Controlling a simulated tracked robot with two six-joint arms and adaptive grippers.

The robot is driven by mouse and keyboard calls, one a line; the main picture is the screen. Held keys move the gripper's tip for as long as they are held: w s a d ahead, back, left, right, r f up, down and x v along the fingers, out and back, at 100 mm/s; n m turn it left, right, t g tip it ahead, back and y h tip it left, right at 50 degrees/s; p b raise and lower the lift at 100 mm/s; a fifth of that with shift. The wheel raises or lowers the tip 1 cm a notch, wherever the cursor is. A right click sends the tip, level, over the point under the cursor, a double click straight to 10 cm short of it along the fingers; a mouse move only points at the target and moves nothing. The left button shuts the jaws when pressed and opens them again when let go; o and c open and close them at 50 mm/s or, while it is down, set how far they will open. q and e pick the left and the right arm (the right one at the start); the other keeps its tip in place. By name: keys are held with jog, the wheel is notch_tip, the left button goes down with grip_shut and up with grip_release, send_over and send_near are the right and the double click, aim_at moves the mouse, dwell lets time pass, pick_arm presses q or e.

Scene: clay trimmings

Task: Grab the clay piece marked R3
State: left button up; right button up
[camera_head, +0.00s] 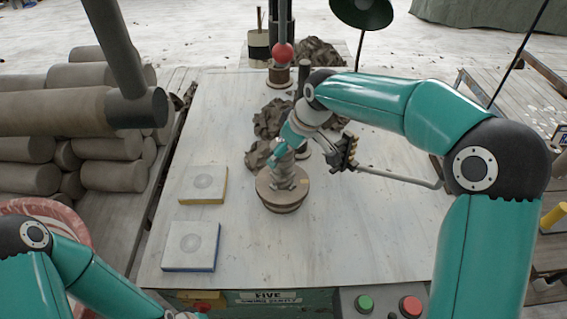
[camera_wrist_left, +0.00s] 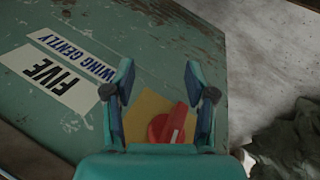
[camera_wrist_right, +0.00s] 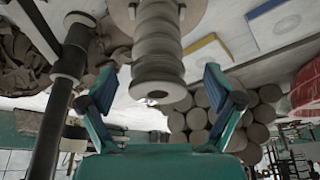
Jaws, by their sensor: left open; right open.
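I can read no R3 mark in any view. Grey-brown clay lumps (camera_head: 270,118) lie along the middle of the board, with another lump (camera_head: 258,155) just nearer and a heap (camera_head: 319,52) at the far end. Clay also shows at the left of the right wrist view (camera_wrist_right: 22,82). My right gripper (camera_wrist_right: 160,80) is open, with a grey ribbed column in line between its fingers; I cannot tell whether they touch. My left gripper (camera_wrist_left: 158,76) is open and empty above a green panel, mostly out of the head view.
The column stands on a round wooden disc (camera_head: 283,203). Two pale tiles, yellow-edged (camera_head: 203,184) and blue-edged (camera_head: 191,246), lie left. A red knob (camera_wrist_left: 167,125) is below my left gripper. The board's front right is clear.

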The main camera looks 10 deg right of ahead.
jog(key=x, duration=0.2)
jog(key=p+x, duration=0.1)
jog(key=x, duration=0.2)
jog(key=shift+w+r, duration=0.15)
jog(key=shift+w, duration=0.2)
jog(key=shift+a+r, duration=0.1)
jog(key=c, duration=1.7)
